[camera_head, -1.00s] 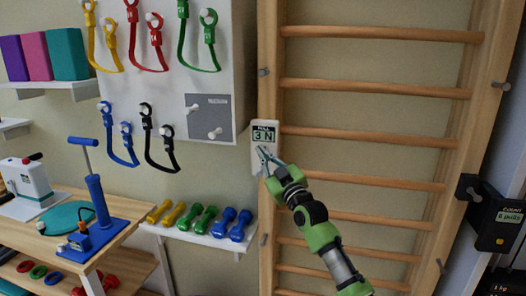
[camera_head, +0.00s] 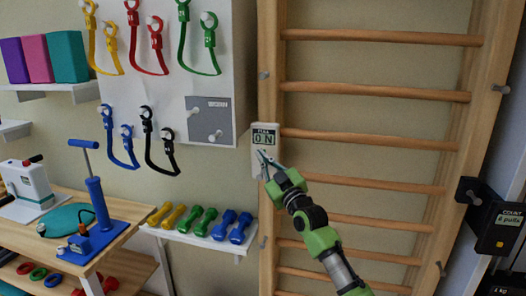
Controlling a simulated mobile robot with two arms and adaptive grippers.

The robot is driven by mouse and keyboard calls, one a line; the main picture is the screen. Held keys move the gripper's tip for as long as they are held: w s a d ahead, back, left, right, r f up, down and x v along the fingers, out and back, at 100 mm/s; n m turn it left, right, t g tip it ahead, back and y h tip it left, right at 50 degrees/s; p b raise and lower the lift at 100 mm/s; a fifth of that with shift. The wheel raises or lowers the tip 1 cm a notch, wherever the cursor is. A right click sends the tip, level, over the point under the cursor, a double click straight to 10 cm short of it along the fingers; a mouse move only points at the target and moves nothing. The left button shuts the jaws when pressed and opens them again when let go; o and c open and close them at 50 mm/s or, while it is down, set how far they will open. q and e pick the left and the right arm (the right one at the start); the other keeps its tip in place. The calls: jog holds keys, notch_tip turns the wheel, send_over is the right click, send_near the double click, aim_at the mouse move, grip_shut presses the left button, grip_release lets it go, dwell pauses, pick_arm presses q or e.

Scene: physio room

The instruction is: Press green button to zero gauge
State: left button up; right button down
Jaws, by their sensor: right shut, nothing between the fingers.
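The gauge (camera_head: 264,138) is a small white box on the left upright of the wooden wall bars, and its display reads "0 N". My right gripper (camera_head: 261,155) is shut and empty, with its fingertips at the front of the gauge just below the display. I cannot tell whether the tips touch it. The green button does not show; the fingers cover part of the gauge's lower face. My left gripper is not in view.
Wooden wall bars (camera_head: 375,92) stand behind my right arm. Resistance bands hang on a white panel (camera_head: 235,60) to the left. Dumbbells lie on a shelf (camera_head: 190,236) below. A blue pump (camera_head: 98,205) stands on the left table. A black counter box (camera_head: 497,228) is at the right.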

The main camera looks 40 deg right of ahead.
jog(key=shift+s+a, duration=0.3)
jog(key=s+a+p, duration=0.3)
jog(key=a+p, duration=0.1)
jog(key=shift+s, duration=0.15)
dwell(0.3)
